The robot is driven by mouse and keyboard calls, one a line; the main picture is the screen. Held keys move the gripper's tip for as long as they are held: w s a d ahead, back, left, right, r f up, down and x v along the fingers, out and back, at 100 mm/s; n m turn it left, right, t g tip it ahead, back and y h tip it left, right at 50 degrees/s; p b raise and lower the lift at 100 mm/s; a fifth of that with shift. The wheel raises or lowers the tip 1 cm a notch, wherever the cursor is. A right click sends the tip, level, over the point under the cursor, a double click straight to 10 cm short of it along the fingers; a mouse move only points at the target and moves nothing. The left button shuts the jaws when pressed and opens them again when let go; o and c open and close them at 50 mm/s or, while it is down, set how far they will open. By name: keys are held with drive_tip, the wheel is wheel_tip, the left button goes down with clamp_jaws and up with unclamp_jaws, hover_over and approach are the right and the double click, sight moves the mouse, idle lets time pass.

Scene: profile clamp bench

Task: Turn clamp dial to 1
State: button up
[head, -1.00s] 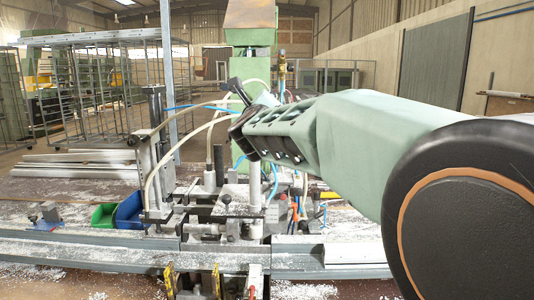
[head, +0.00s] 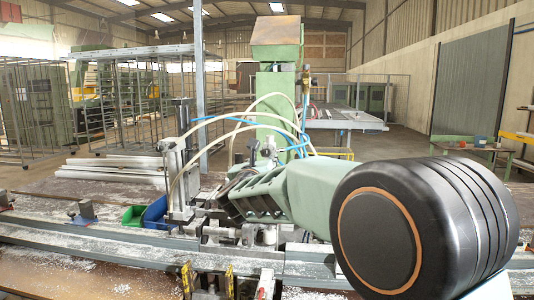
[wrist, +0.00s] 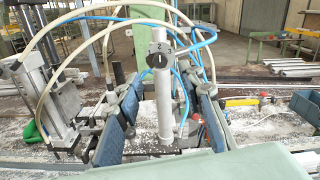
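My gripper (wrist: 168,92) is open, with blue-padded fingers either side of the post in the picture. The dial appears beyond and above the fingertips, not held. In the head view my gripper (head: 232,198) is low over the bench, hiding part of the clamp.
Cream and blue hoses (head: 262,100) arch around the clamp. A green machine column (head: 276,95) stands behind it. A long metal rail (head: 90,238) crosses the front.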

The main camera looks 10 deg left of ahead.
sight(267, 154)
drive_tip(key=w+p, duration=0.2)
drive_tip(key=w, duration=0.5)
drive_tip(key=shift+w+d, duration=0.1)
drive_tip(key=shift+d, duration=0.05)
clamp_jaws()
